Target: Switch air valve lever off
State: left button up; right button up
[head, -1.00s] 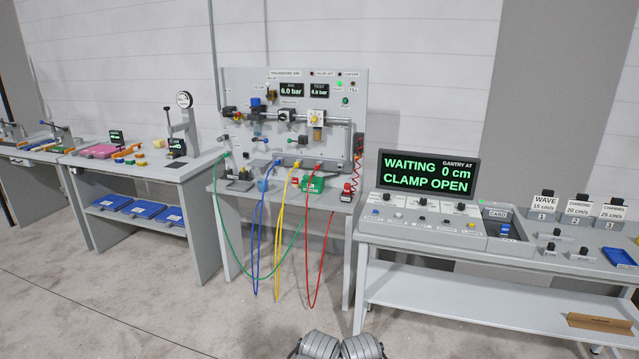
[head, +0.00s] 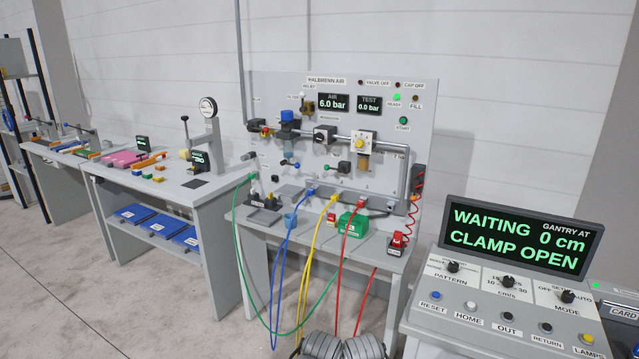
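The air panel (head: 335,92) stands upright on a grey bench, headed "HALBRENN AIR". Its displays read AIR 6.0 bar (head: 333,103) and TEST 0.0 bar (head: 370,105). The valve-off lamp (head: 366,83) looks dark.
Green, blue, yellow and red hoses (head: 323,262) hang over the bench's front edge. A green box (head: 352,224) sits on that bench. A control console (head: 470,310) with a display reading "CLAMP OPEN" (head: 520,240) stands at right. Another bench (head: 165,180) stands at left; floor is clear before it.

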aim_at(250, 126)
jog(key=i+l+u, duration=0.2)
jog(key=i+u, duration=0.15)
jog(key=i, duration=0.15)
jog(key=i+l+u, duration=0.4)
jog(key=i+j+z, duration=0.1)
jog(key=i+j, duration=0.15)
jog(key=i, duration=0.3)
jog(key=i+j+z, duration=0.1)
jog(key=i+j, duration=0.2)
jog(key=i, duration=0.25)
jog(key=i+j+z, duration=0.1)
jog(key=i+j, duration=0.25)
jog(key=i, duration=0.2)
